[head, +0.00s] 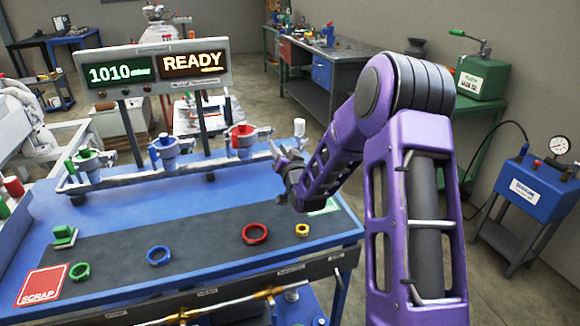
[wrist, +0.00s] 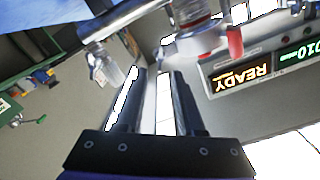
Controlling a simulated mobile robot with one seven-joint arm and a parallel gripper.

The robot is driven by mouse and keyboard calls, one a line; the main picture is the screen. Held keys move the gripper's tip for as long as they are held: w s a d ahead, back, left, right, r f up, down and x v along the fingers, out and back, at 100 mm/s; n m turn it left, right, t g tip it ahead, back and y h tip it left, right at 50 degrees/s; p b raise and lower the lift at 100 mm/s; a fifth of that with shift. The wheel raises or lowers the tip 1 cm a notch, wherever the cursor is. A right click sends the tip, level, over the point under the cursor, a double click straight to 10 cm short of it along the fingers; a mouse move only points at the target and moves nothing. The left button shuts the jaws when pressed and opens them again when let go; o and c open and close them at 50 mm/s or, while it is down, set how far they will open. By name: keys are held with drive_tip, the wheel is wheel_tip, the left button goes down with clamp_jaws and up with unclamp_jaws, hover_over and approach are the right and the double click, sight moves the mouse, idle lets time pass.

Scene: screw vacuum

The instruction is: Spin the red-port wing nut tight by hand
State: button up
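The red port (head: 243,140) stands on the grey manifold rail at the back of the blue bench, a grey metal fitting with red parts on top. In the wrist view the red port (wrist: 205,38) is upside down, beyond and right of the fingertips. I cannot make out its wing nut clearly in either view. My gripper (head: 280,165) is just right of the red port in the head view and apart from it. In the wrist view my gripper (wrist: 163,75) shows a gap between its two fingers, with nothing held.
Blue (head: 163,150) and green (head: 88,160) ports share the rail. Red (head: 254,233), yellow (head: 302,230), blue (head: 158,255) and green (head: 79,271) rings lie on the dark mat. A display (head: 155,70) reading 1010 and READY stands above. A grey fitting (wrist: 106,70) is near my left finger.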

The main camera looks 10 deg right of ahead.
drive_tip(key=s+d, duration=0.1)
drive_tip(key=s, duration=1)
drive_tip(key=shift+w+d, duration=0.1)
